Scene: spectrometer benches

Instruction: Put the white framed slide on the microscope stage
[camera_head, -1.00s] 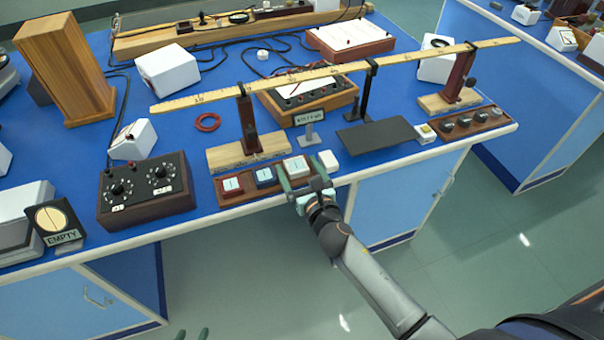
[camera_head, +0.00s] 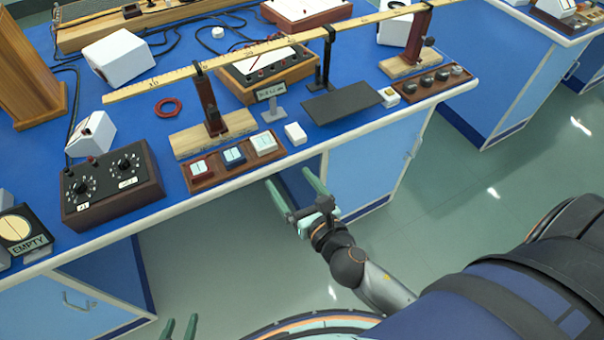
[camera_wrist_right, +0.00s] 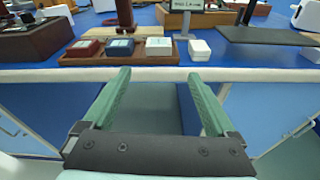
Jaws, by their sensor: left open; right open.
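The white framed slide (camera_head: 264,142) lies in the right slot of a wooden tray at the bench's front edge, beside a blue framed slide (camera_head: 233,157) and a red framed slide (camera_head: 200,170). It also shows in the right wrist view (camera_wrist_right: 158,46). My right gripper (camera_head: 291,180) is open and empty, in front of the bench edge and apart from the tray; in the right wrist view its green fingers (camera_wrist_right: 158,74) point towards the bench. My left gripper (camera_head: 180,324) is open at the bottom edge, mostly out of frame. I cannot clearly identify a microscope stage.
A small white block (camera_head: 295,133) stands right of the tray. A dark flat plate (camera_head: 342,105) and a small sign on a stand (camera_head: 270,92) are behind it. A long wooden ruler (camera_head: 245,55) spans above the bench on posts. A dial box (camera_head: 112,186) stands left.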

